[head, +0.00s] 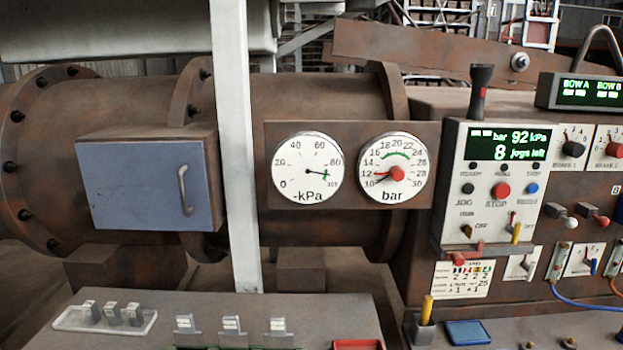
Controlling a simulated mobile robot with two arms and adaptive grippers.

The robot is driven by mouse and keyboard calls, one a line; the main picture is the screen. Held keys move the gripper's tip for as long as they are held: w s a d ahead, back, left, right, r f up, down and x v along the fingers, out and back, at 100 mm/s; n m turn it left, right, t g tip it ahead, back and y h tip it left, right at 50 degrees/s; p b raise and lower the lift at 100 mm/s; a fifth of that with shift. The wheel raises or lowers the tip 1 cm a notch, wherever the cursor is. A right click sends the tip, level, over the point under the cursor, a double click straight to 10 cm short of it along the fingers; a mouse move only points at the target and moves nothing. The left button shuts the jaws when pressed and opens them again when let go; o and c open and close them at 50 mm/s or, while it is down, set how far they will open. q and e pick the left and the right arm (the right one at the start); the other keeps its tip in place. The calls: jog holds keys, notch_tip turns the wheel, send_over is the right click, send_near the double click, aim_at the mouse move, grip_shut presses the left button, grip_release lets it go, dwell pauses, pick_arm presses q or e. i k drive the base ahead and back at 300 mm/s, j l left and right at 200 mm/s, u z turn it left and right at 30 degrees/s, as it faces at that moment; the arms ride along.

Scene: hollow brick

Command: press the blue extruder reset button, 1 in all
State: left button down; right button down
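A small round blue button (531,188) sits at the right of the row of buttons on the pale control panel (451,170). A larger red button (501,190) marked STOP is to its left, and a black button (468,188) marked JOG is further left. The small label by the blue button is too small to read surely. The panel's green display (508,143) reads 92 kPa and 8 jogs left. Nothing covers the blue button. Neither of my grippers is in view.
A black-topped lever (481,85) rises above the panel. Two gauges (350,168) and a blue-grey box door (150,187) are left. A bench (210,305) with metal pieces lies in front.

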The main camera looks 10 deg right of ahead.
aim_at(532, 188)
jog(key=z, duration=1.4)
